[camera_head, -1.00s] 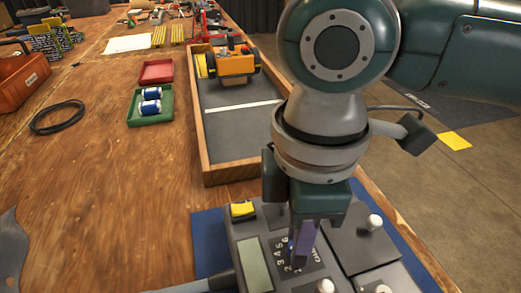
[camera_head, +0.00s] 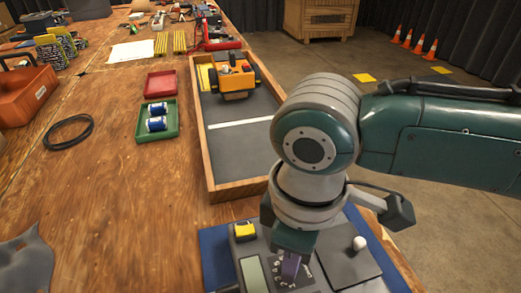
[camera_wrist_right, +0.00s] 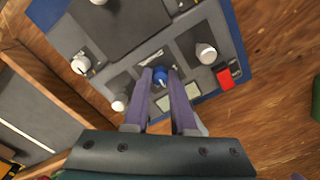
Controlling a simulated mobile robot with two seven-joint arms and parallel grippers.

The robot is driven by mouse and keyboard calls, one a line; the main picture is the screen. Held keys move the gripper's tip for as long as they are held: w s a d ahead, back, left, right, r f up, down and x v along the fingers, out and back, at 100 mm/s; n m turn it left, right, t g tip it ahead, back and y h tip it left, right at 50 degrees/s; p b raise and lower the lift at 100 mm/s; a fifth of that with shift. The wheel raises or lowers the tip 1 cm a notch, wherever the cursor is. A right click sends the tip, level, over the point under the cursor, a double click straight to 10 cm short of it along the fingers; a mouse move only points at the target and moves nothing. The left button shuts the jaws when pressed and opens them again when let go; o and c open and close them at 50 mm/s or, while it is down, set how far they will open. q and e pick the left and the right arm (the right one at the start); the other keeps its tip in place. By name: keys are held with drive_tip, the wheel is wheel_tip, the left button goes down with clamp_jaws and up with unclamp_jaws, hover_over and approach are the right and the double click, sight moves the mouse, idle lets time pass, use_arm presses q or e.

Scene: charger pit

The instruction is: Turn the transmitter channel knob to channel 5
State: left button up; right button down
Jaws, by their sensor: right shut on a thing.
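The transmitter (camera_head: 250,270) is a grey box at the bottom of the head view, with a pale screen, white knobs and a dark dial plate. My right gripper (camera_head: 290,270) reaches down onto the dial plate. In the right wrist view, the purple fingers of my right gripper (camera_wrist_right: 160,80) stand on both sides of the blue channel knob (camera_wrist_right: 160,74) and are shut on it. The knob is hidden by the fingers in the head view. Marks show beside the fingers, but I cannot read which channel is set. My left gripper does not show.
A blue mat (camera_head: 213,255) lies under the transmitter. A wooden-framed tray (camera_head: 205,150) with an orange toy vehicle (camera_head: 236,76) stands behind it. Green (camera_head: 171,127) and red (camera_head: 160,83) trays and a black cable loop (camera_head: 69,131) lie left. Bare wood is free between.

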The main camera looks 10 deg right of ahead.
drive_tip(key=m+p, duration=0.3)
drive_tip(key=shift+r+m, duration=0.2)
drive_tip(key=shift+m, duration=0.1)
drive_tip(key=shift+f+m+p, duration=0.15)
drive_tip(key=shift+m+p, duration=1.1)
drive_tip(key=shift+m, duration=0.55)
drive_tip(key=c, duration=0.7)
unclamp_jaws()
drive_tip(key=shift+c, duration=0.2)
